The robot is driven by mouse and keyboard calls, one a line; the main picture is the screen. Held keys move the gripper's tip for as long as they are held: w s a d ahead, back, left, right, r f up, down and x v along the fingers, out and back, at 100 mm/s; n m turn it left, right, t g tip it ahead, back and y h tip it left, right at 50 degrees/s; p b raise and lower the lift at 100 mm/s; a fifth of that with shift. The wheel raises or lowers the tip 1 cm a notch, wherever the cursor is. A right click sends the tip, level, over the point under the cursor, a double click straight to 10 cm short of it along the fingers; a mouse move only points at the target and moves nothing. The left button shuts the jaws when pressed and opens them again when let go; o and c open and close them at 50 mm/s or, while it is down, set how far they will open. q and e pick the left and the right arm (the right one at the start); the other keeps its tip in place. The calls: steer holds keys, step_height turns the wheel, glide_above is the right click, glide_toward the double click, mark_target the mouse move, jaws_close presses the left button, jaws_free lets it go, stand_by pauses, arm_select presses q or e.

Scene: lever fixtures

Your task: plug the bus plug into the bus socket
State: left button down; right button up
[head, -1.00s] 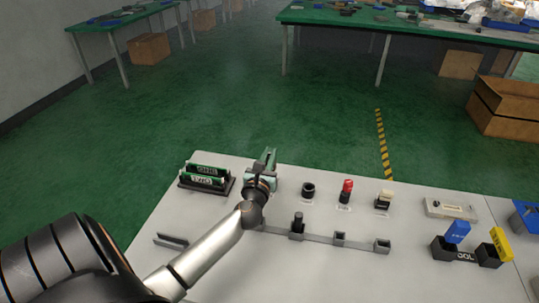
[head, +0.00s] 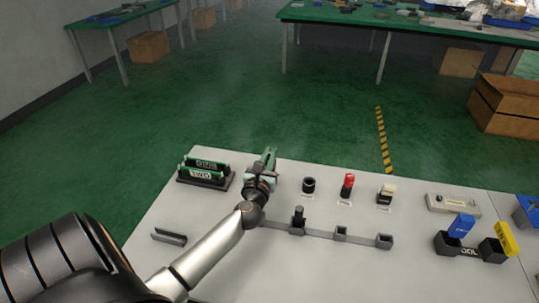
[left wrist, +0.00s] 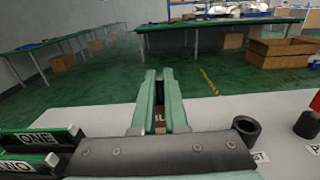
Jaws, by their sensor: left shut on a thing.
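My left gripper (head: 266,158) is over the back left part of the pale bench, between the card rack and a black ring. In the left wrist view its two green fingers (left wrist: 161,103) are close together, pointing away. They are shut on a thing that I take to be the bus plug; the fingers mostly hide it. A dark reddish patch with pale letters shows between them, but I cannot tell whether it belongs to the plug. I cannot make out the bus socket; the gripper may cover it. My right gripper is not in view.
A rack (head: 206,177) with two green cards stands left of the gripper. The black ring (head: 308,185), a red-topped piece (head: 347,185) and a cream-topped piece (head: 386,194) stand to its right. A grey rail (head: 320,234) with a dark peg (head: 299,215) lies in front.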

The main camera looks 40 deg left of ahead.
arm_select(q)
steer(key=shift+f+b, duration=0.8)
steer(key=shift+f, duration=0.2)
steer(key=c, duration=0.9)
jaws_free()
steer(key=shift+o, duration=0.2)
steer(key=b+v, duration=0.1)
steer(key=v, duration=1.1)
steer(key=shift+s+d, duration=0.15)
steer(key=shift+s, duration=0.1)
